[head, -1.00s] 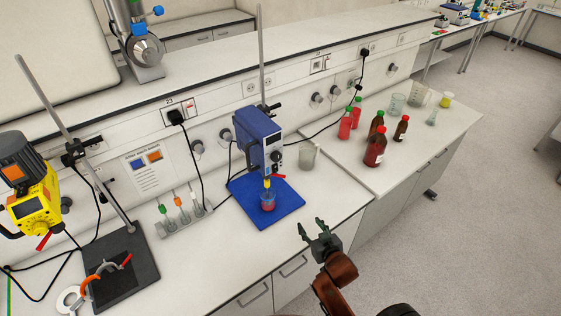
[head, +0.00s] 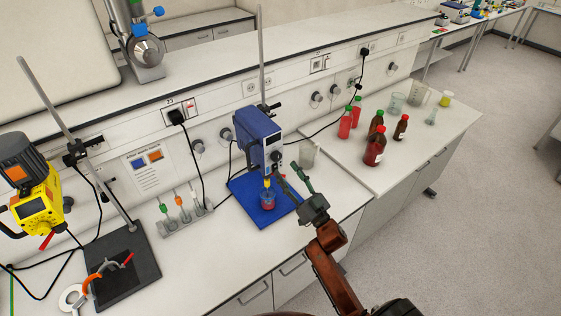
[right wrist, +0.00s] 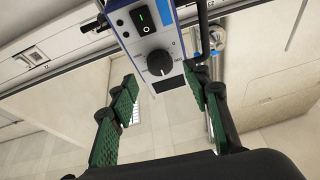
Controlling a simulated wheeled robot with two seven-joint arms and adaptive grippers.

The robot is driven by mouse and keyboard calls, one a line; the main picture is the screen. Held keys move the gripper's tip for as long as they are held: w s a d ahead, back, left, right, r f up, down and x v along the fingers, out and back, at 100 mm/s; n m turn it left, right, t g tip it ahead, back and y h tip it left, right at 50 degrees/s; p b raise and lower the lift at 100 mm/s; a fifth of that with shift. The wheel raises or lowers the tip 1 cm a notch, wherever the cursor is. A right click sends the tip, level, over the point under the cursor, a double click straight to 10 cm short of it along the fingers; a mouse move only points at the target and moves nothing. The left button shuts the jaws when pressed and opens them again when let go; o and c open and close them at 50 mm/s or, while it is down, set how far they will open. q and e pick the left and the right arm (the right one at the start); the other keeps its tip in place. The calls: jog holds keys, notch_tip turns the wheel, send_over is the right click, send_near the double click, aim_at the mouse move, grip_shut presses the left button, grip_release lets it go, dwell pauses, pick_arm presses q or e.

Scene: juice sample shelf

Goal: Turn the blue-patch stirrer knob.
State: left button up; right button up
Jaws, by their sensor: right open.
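In the head view the fingers partly cover the knob area. My left gripper is not in view.
A yellow stirrer (head: 35,203) with an orange patch is at the left. A rack of stirring tools (head: 185,219) stands left of the blue base. A glass beaker (head: 308,153) stands close behind my right gripper. Bottles (head: 375,147) stand further right. The bench front is clear.

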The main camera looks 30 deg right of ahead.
aim_at(278, 159)
jog(key=shift+p+x, duration=0.5)
jog(key=shift+x, duration=1.9)
jog(key=c, duration=1.2)
